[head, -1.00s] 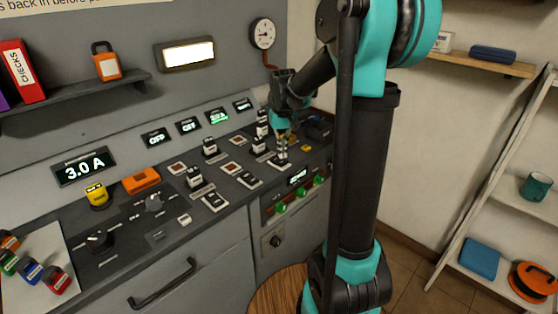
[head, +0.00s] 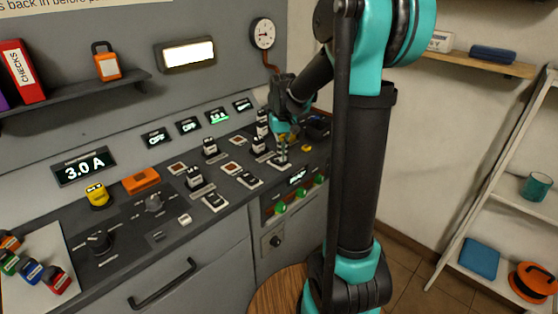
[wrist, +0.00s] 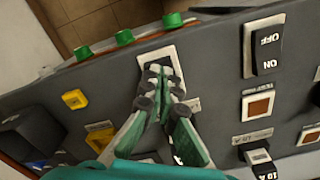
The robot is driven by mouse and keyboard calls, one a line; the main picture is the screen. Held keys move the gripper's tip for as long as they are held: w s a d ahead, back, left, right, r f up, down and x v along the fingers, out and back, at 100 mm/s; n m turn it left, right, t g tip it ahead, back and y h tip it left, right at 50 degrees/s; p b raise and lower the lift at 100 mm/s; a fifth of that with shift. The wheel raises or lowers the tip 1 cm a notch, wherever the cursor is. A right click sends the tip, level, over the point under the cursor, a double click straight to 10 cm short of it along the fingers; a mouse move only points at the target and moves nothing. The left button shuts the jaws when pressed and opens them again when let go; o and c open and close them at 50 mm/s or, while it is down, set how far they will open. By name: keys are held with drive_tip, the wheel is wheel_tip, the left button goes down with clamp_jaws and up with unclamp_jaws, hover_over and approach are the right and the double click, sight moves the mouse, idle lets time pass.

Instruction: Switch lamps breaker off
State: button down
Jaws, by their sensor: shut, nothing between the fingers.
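My gripper (head: 282,152) is shut and points down at the right part of the sloped control panel. In the wrist view my gripper (wrist: 160,76) has its fingertips together over a white-framed breaker (wrist: 150,53), hiding most of its rocker. I cannot tell whether they touch it. This breaker also shows in the head view (head: 279,163), under the fingertips. Its label is not readable, so I cannot tell whether it is the lamps breaker. Another breaker (wrist: 268,50), marked OFF and ON, stands to its right in the wrist view.
Green knobs (head: 300,194) line the panel's front edge near my gripper. A yellow button (wrist: 75,99) lies left of the fingers in the wrist view. More breakers (head: 215,203) and square indicators (wrist: 258,105) are close by. Small displays (head: 188,126) stand behind, two reading OFF.

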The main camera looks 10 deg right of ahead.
drive_tip(key=shift+f, duration=0.4)
drive_tip(key=shift+r, duration=3.5)
drive_tip(key=s+d+f+t, duration=0.2)
drive_tip(key=s+f, duration=0.5)
drive_tip(key=s, duration=0.4)
drive_tip(key=s+d+f+m+t, duration=0.1)
drive_tip(key=s+d+f+t, duration=0.1)
drive_tip(key=s+f, duration=0.5)
drive_tip(key=s, duration=0.4)
drive_tip(key=shift+f, duration=0.4)
